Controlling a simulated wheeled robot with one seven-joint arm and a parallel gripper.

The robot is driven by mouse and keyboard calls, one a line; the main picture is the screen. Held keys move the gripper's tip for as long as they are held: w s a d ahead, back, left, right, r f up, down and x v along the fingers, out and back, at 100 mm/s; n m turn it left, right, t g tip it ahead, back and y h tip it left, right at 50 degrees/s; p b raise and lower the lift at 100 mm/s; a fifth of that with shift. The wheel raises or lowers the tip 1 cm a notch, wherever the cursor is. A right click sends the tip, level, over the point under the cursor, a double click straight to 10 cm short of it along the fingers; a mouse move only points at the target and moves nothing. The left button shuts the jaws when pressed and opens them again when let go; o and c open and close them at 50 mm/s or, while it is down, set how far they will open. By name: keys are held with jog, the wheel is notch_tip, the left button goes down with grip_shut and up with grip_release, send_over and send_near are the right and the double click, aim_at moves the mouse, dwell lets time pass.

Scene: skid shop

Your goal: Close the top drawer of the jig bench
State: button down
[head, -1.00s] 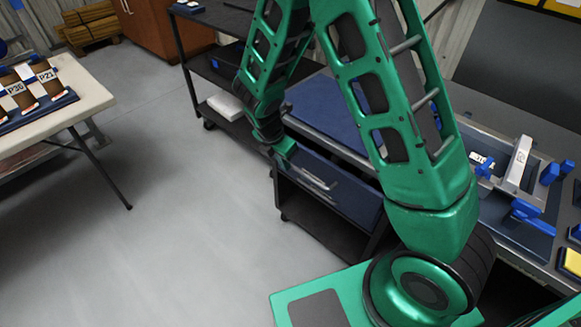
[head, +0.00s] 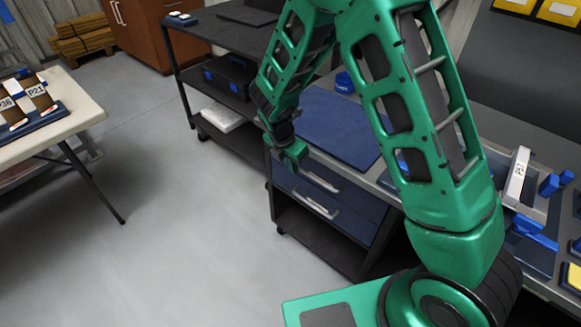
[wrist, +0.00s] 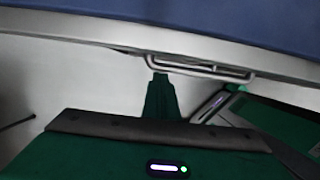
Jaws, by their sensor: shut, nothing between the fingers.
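The jig bench (head: 391,187) stands at centre right, with a blue mat (head: 328,122) on its top. The top drawer (head: 345,186) has a blue front and a grey bar handle (head: 320,181). Its front looks about in line with the drawer below; whether a small gap is left cannot be told. My gripper (head: 293,156) is shut and empty, just in front of the drawer's left end, below the bench top edge. In the wrist view, my gripper (wrist: 160,78) points at the left end of a bar handle (wrist: 205,68). Contact cannot be told.
A lower drawer (head: 336,220) with its own handle sits beneath, above an open shelf. A dark shelf cart (head: 190,72) stands behind to the left. A pale table (head: 75,118) is at far left. The grey floor (head: 190,230) between is clear.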

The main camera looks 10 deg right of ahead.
jog(key=shift+w+d, duration=0.25)
jog(key=shift+d, duration=0.35)
jog(key=s+a+r, duration=0.4)
jog(key=a+r, duration=0.3)
jog(key=r, duration=0.3)
jog(key=s+d+r+m+g, duration=0.1)
jog(key=s+d+r+m, duration=0.35)
jog(key=d, duration=0.35)
jog(key=s+d+r+m, duration=0.35)
jog(key=d+m, duration=0.25)
jog(key=d, duration=0.2)
jog(key=s+d+r+m+g, duration=0.1)
jog(key=s+d+r+m, duration=0.25)
jog(key=d+m, duration=0.35)
jog(key=s+d+r+m+y, duration=0.1)
jog(key=s+d+m, duration=0.3)
jog(key=s+m, duration=0.3)
jog(key=s+d+r+m+y, duration=0.1)
jog(key=s+d+m, duration=0.3)
jog(key=s, duration=0.9)
jog(key=m, duration=0.3)
jog(key=shift+r+y, duration=0.15)
jog(key=shift+y, duration=0.25)
